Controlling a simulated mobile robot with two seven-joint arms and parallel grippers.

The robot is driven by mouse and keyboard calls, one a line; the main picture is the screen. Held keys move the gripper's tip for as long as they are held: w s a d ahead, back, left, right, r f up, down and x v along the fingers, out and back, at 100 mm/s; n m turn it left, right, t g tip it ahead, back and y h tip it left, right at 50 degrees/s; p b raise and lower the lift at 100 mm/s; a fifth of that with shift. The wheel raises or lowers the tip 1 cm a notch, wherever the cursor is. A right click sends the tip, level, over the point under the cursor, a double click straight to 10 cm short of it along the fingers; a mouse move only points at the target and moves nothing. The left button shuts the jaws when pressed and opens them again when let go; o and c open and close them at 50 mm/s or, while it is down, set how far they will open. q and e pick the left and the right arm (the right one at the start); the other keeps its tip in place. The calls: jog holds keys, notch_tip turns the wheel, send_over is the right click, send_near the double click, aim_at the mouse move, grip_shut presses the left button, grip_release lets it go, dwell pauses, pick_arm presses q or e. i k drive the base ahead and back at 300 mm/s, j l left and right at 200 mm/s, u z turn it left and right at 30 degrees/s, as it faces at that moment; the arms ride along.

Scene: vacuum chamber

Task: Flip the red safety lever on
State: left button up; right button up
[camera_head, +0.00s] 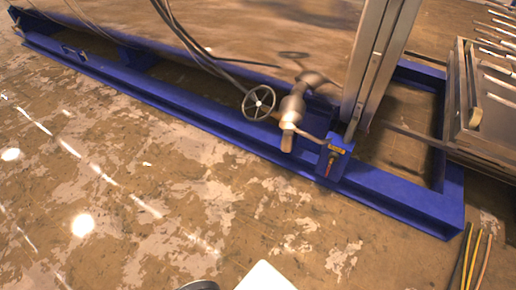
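A small blue box (336,158) stands on the blue frame right of centre, with a yellow label near its top. A small red part (331,156), which looks like the safety lever, is on its front face. It is too small for me to tell its position. Neither of my grippers shows in this view.
A blue floor frame (400,198) carries a large metal chamber (250,35). A spoked handwheel (259,103) and a metal valve pipe (292,108) are left of the box. The floor in front is clear.

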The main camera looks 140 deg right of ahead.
aim_at(328, 171)
jog(key=z, duration=5.4)
jog(key=i+l, duration=0.25)
jog(key=i+l+u, duration=0.15)
jog(key=l, duration=0.3)
jog(key=i+l, duration=0.25)
jog(key=i+l+u, duration=0.1)
jog(key=i+l, duration=0.15)
jog(key=l, duration=0.2)
jog(key=i+l+u, duration=0.1)
jog(key=l, duration=0.3)
jog(key=i+l, duration=0.25)
jog(key=l, duration=0.15)
jog(key=i+l+u, duration=0.15)
jog(key=l, duration=0.25)
jog(key=i, duration=0.05)
